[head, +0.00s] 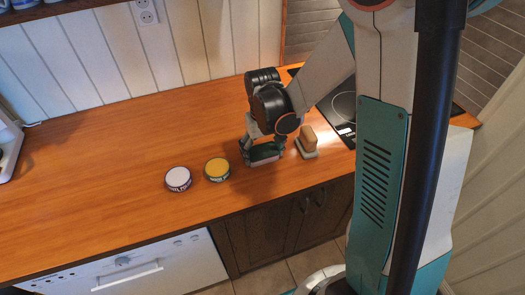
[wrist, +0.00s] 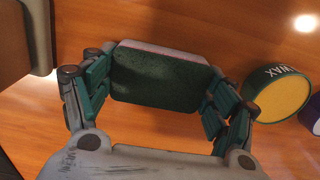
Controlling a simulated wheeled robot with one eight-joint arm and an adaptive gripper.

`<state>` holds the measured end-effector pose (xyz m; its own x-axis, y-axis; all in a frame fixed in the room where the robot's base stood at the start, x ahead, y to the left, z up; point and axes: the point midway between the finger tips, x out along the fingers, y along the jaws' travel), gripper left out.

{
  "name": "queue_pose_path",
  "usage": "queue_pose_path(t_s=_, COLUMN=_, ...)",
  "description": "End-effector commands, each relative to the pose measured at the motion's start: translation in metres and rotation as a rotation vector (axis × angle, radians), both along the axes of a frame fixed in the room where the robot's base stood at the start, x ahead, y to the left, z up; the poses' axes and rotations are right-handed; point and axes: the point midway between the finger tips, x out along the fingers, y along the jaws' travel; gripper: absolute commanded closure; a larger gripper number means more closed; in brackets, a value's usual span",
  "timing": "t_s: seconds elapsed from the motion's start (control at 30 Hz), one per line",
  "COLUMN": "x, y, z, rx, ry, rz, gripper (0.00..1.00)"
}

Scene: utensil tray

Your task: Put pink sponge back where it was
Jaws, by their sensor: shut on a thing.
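The pink sponge (wrist: 158,75) has a dark green scouring face and a thin pink edge along its far side in the wrist view. My gripper (wrist: 150,88) is shut on it, with a finger against each of its short ends. In the head view the sponge (head: 264,153) shows as a dark green block low over the wooden counter, between my gripper's fingers (head: 265,148). I cannot tell whether it touches the counter. Its underside is hidden.
A yellow-topped wax tin (head: 217,169) and a pale-topped tin (head: 178,179) stand left of my gripper. A tan block on a light grey base (head: 307,143) stands close on its right, before the black hob (head: 340,108).

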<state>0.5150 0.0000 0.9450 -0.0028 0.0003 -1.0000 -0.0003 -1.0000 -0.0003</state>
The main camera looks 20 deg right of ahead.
Motion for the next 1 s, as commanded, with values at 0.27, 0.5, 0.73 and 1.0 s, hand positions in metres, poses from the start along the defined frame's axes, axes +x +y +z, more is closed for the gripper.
queue_pose_path(t_s=0.27, x=0.000, y=0.000, z=-0.001, rx=0.000, ry=0.000, rz=0.000, gripper=0.02)
queue_pose_path(t_s=0.5, x=0.000, y=0.000, z=-0.001, rx=0.000, ry=0.000, rz=0.000, gripper=0.02)
queue_pose_path(t_s=0.73, x=0.000, y=0.000, z=0.013, rx=0.000, ry=0.000, rz=0.000, gripper=0.02)
queue_pose_path(t_s=1.0, x=0.000, y=0.000, z=0.068, rx=0.000, ry=0.000, rz=0.000, gripper=0.02)
